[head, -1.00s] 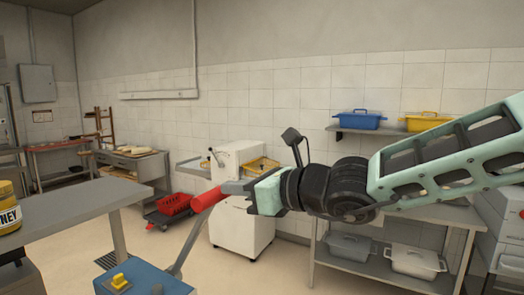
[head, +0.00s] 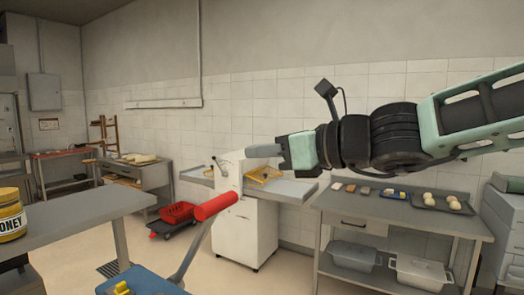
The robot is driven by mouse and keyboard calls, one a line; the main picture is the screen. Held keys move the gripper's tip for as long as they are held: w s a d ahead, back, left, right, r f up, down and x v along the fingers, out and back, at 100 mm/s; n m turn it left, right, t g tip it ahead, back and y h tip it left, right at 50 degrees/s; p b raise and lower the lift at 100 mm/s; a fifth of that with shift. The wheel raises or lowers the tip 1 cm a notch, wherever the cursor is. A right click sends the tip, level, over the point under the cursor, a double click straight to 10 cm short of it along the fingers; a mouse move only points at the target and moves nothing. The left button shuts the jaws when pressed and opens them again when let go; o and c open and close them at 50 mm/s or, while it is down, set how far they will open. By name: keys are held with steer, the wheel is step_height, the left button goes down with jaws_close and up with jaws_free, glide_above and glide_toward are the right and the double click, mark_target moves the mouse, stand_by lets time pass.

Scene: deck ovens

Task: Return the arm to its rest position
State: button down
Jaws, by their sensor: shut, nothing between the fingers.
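My arm reaches in from the right side of the head view, with pale green links and black joints. My gripper (head: 262,151) is at its left end, pointing left, shut and empty. It is raised in the air, in front of the white cabinet machine (head: 246,222) in the picture, and touches nothing that I can see. A small camera on a stalk stands up from my wrist.
A red-ended handle (head: 216,206) rises from a blue body (head: 140,283) at lower left. A grey table (head: 75,217) with a honey jar (head: 10,215) is at left. A steel table (head: 400,212) with a tray of dough balls is at right. A red crate (head: 178,212) sits low behind.

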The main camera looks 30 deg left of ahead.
stand_by(0.3)
steer(key=s+d+f+n+g+h+b, duration=0.1)
steer(key=s+d+f+n+h+b, duration=0.35)
steer(key=f, duration=0.65)
steer(key=s+d+f+n+g+h+b, duration=0.1)
steer(key=s+d+f+n+h+b, duration=0.15)
steer(key=s+d+f+n, duration=0.6)
steer(key=s+d+f+n+h+b, duration=0.2)
steer(key=d+f+n, duration=0.4)
steer(key=d+f, duration=0.3)
steer(key=s+d+f+n+h+b, duration=0.2)
steer(key=s+d+f+n+h, duration=0.2)
steer(key=d+f, duration=0.6)
steer(key=d+n+h, duration=0.2)
steer(key=d+n, duration=0.1)
steer(key=shift+s+d+n+t+h+b, duration=0.2)
steer(key=shift+d+n+t+h+b, duration=0.1)
steer(key=shift+t+b, duration=0.1)
steer(key=shift+a, duration=0.1)
